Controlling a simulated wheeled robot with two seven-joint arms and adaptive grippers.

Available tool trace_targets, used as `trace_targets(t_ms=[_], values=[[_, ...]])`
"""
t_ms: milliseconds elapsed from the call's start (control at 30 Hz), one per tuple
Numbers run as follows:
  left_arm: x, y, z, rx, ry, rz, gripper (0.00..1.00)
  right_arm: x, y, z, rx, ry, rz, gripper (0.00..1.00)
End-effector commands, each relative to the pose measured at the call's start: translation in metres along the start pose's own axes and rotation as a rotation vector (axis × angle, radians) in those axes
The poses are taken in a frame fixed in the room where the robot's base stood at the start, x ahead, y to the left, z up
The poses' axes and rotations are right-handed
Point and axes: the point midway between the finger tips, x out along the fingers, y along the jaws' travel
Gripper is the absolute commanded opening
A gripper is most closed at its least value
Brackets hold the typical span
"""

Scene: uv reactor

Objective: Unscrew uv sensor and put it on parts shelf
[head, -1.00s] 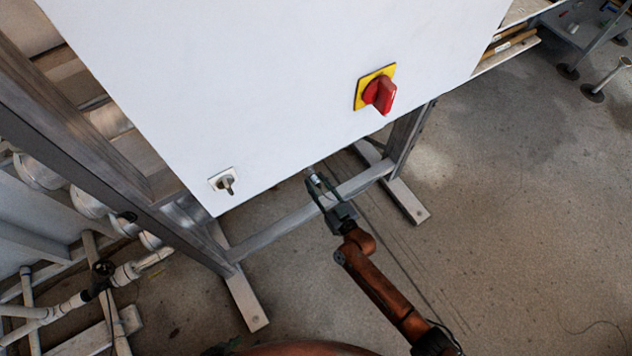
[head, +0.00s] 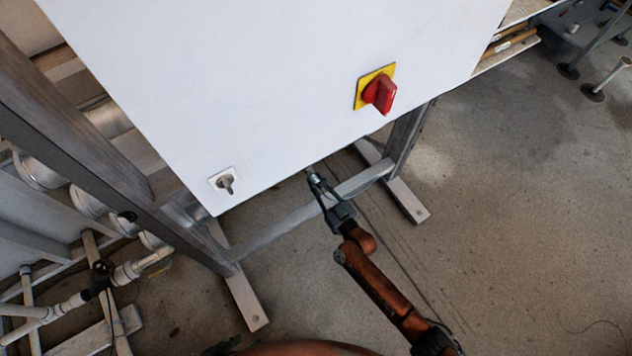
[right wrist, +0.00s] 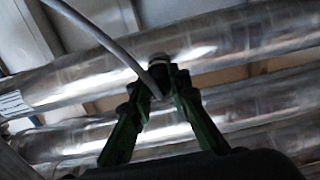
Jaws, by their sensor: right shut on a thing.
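The uv sensor (right wrist: 158,62), a small dark fitting with a grey cable, sits on a shiny metal tube in the right wrist view. My right gripper (right wrist: 157,82) is shut on it, its two fingers meeting around its lower part. The fingers hide much of the sensor. In the head view my right gripper (head: 315,183) reaches to the lower edge of the white cabinet, and the sensor cannot be made out clearly there. My left gripper is in neither view. I cannot identify the parts shelf for certain.
The white cabinet (head: 270,90) carries a red rotary switch (head: 380,93) and a small key lock (head: 226,184). Its metal frame (head: 290,228) stands below. Pipes (head: 90,295) run at the left. A ledge with wooden-handled items (head: 510,44) is at upper right. The right floor is largely open.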

Motion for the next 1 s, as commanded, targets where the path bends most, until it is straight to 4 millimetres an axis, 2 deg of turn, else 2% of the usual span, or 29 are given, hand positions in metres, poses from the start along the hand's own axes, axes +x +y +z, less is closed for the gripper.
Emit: trace_targets(t_ms=[133, 400, 767, 1000], values=[[-0.004, 0.0, -0.002, 0.0, 0.003, -0.002, 0.4, 0.0, -0.002, -0.001, -0.089, -0.002, -0.001, 0.0], [-0.011, 0.002, -0.008, 0.003, 0.015, -0.001, 0.4, 0.0, -0.001, 0.0, -0.417, -0.002, -0.001, 0.0], [-0.011, 0.002, -0.008, 0.003, 0.015, -0.001, 0.4, 0.0, -0.001, 0.0, -0.466, 0.0, -0.002, 0.0], [-0.017, 0.003, -0.012, 0.005, 0.022, -0.001, 0.4, 0.001, -0.002, 0.0, -0.785, -0.001, -0.001, 0.0]])
